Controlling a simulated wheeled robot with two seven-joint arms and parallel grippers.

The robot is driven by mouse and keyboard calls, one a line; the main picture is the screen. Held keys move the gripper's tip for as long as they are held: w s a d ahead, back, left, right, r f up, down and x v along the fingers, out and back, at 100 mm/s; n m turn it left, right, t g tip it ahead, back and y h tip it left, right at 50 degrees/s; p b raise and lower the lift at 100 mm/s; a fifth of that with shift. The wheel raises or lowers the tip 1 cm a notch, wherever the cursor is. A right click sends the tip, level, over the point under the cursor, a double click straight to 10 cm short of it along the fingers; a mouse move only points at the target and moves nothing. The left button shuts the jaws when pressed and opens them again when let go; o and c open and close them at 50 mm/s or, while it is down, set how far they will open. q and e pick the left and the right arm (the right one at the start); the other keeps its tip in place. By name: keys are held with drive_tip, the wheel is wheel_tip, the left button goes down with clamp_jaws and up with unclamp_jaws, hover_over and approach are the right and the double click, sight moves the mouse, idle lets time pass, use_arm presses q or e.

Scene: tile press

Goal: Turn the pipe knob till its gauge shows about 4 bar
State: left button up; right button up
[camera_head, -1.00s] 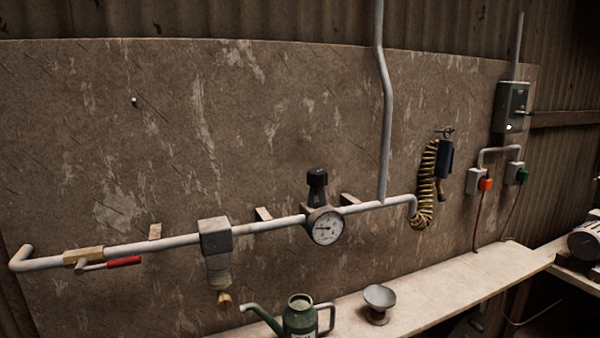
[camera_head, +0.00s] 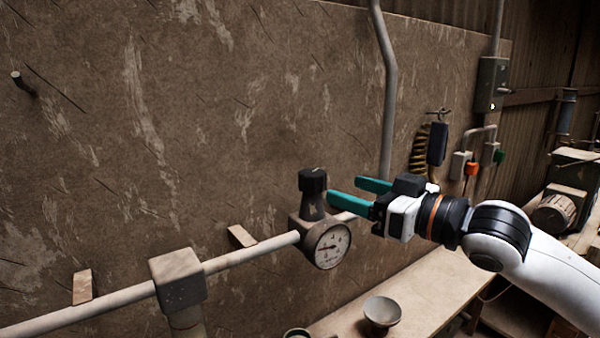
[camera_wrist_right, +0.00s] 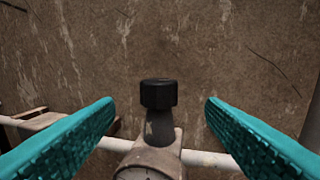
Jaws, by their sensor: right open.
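The black pipe knob (camera_head: 313,181) stands upright on a grey regulator body on the wall pipe. Its round white gauge (camera_head: 328,246) faces forward below it; the needle points left, but the figures are too small to read. My right gripper (camera_head: 345,191) is open, its teal fingers just right of the knob and pointing at it. In the right wrist view the knob (camera_wrist_right: 158,94) shows centred between the two spread fingers (camera_wrist_right: 160,120), beyond their tips and not touched. The gauge (camera_wrist_right: 146,172) is cut off at the bottom there. My left gripper is not in view.
The pipe (camera_head: 235,259) runs along the wall, with a square grey filter block (camera_head: 178,279) at left. A bowl (camera_head: 382,312) stands on the bench below.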

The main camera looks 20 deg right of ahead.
sight(323, 180)
drive_tip(key=p+x, duration=0.1)
drive_tip(key=x, duration=0.4)
drive_tip(key=shift+w+a+r+p, duration=0.2)
drive_tip(key=shift+w+a+p, duration=0.05)
drive_tip(key=shift+w+p, duration=0.1)
drive_tip(key=p+x, duration=0.1)
drive_tip(key=x, duration=0.3)
drive_tip(key=shift+w+a+f, duration=0.15)
drive_tip(key=shift+w, duration=0.05)
drive_tip(key=shift+w+a+f, duration=0.1)
drive_tip(key=shift+w+a, duration=0.1)
drive_tip(key=shift+w, duration=0.1)
drive_tip(key=shift+c, duration=0.8)
drive_tip(key=c, duration=0.8)
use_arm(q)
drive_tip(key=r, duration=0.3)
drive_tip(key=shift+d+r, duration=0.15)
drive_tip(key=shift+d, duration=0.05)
use_arm(e)
drive_tip(key=shift+c, duration=0.2)
drive_tip(key=shift+m+t+h, duration=0.3)
drive_tip(key=shift+h, duration=0.1)
